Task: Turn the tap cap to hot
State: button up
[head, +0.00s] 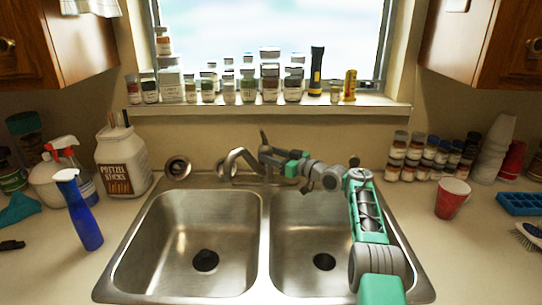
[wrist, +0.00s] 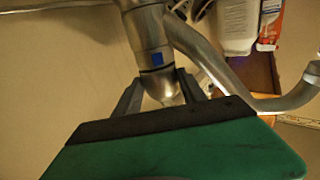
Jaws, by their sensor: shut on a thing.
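The metal tap (head: 237,154) stands behind the double sink, its curved spout reaching out to the left of my gripper (head: 266,151). In the wrist view, the two dark fingers of my gripper (wrist: 157,92) sit on either side of the rounded metal tap cap (wrist: 161,86) and are shut on it. A small blue mark (wrist: 157,58) shows on the tap body beside the cap. The spout (wrist: 225,73) curves away to the right there. The cap is mostly hidden in the head view, and I see no red mark.
The sink has a left basin (head: 190,240) and a right basin (head: 310,235), both empty. A blue spray bottle (head: 85,215) and pretzel jar (head: 120,165) stand left. A red cup (head: 452,198) stands right. Jars line the windowsill (head: 270,107).

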jog(key=shift+a+f+m+t+h+b, duration=0.1)
jog(key=shift+m+t+h+b, duration=0.35)
jog(key=shift+b, duration=2.2)
jog(key=shift+t+b, duration=0.25)
jog(key=shift+b, duration=0.5)
jog(key=m+h+b, duration=0.1)
jog(key=b, duration=0.1)
jog(key=shift+s+a+f+t+b, duration=0.1)
jog(key=shift+a+t+b, duration=0.05)
jog(key=shift+t+b, duration=0.2)
jog(key=shift+m+t+h+b, duration=0.45)
jog(key=shift+t+h+b, duration=0.1)
jog(key=shift+b, duration=0.5)
jog(key=o, duration=1.1)
jog(key=shift+s+d, duration=0.1)
jog(key=shift+d, duration=0.1)
jog(key=shift+a, duration=0.2)
